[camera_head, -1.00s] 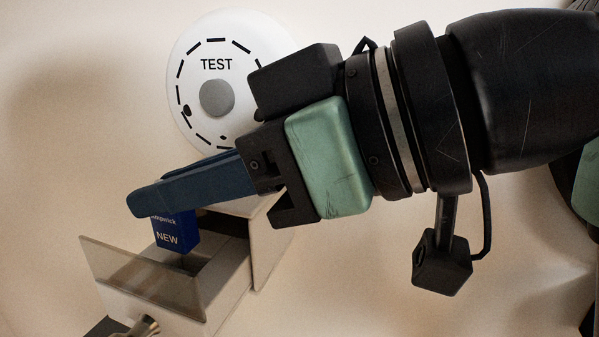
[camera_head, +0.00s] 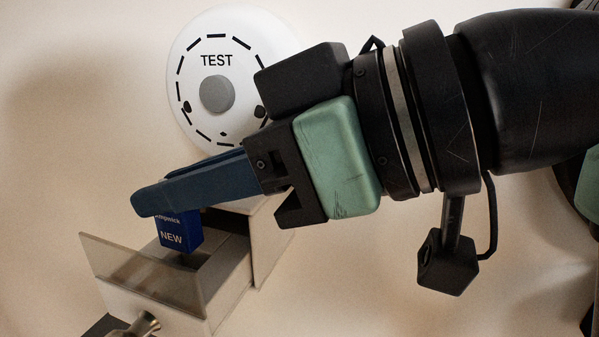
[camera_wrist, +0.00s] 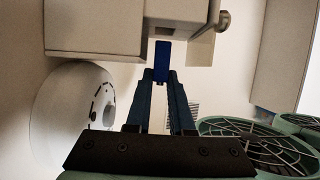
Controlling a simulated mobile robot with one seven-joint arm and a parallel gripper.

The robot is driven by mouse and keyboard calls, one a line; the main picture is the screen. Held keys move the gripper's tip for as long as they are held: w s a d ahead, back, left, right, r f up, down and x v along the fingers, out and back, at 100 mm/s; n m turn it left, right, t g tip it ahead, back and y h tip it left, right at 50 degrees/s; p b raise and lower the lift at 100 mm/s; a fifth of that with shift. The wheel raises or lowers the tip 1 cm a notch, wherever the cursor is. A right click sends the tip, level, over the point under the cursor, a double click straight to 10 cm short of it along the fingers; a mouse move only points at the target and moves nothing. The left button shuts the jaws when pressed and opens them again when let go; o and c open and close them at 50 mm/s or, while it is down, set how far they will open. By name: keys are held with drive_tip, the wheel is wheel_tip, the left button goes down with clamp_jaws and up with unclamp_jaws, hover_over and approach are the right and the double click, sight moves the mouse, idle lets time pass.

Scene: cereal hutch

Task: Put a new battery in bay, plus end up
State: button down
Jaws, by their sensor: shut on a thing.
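A blue battery (camera_head: 180,232) marked "NEW" hangs from my gripper (camera_head: 150,202), which is shut on its upper part. The battery's lower end is over the opening of the pulled-out metal bay (camera_head: 226,285), behind its see-through front panel (camera_head: 140,272). I cannot tell if it touches the bay. The fingers hide the battery's top, and no plus mark can be made out. In the wrist view the battery (camera_wrist: 162,62) shows between my fingertips, beneath the pale bay housing (camera_wrist: 95,28).
A round white alarm with the word TEST (camera_head: 216,62) and a grey button sits on the wall behind my gripper. It also shows at left in the wrist view (camera_wrist: 70,120). A metal knob (camera_head: 146,324) sticks out at the bay's front. The wall at left is bare.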

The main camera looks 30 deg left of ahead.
drive_tip(key=shift+f+b, duration=0.5)
drive_tip(key=shift+f, duration=0.1)
idle(0.6)
drive_tip(key=shift+f, duration=0.3)
